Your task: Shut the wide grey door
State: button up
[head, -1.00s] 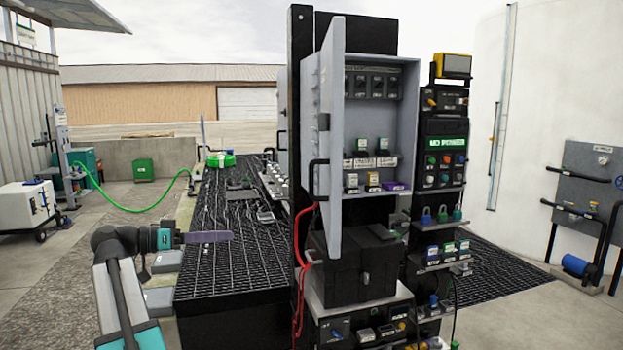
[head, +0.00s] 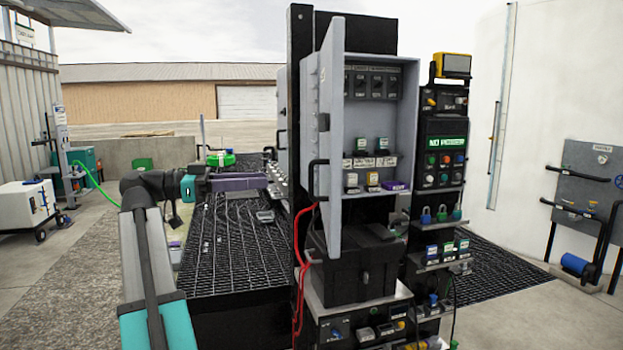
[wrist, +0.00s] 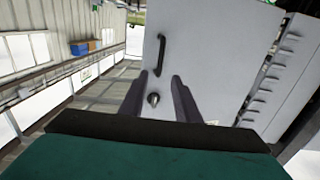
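The wide grey door (head: 333,140) stands open on the left side of the grey cabinet (head: 392,75), swung out toward me and seen nearly edge-on in the head view. A black bar handle (head: 313,178) is on its outer face. My gripper (head: 264,181) is left of the door and apart from it in the head view. In the wrist view, my gripper (wrist: 160,76) has its two fingers apart with nothing between them.
Red cables (head: 299,250) hang beside the door's lower edge. A black box (head: 355,268) sits on a shelf below the cabinet. A dark post (head: 299,60) stands behind the door. A grating bench (head: 235,255) lies below my gripper. The space left of the door is open.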

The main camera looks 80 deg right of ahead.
aim_at(311, 193)
jog(key=shift+p+x, duration=2.1)
jog(key=shift+x, duration=4.7)
grip_shut()
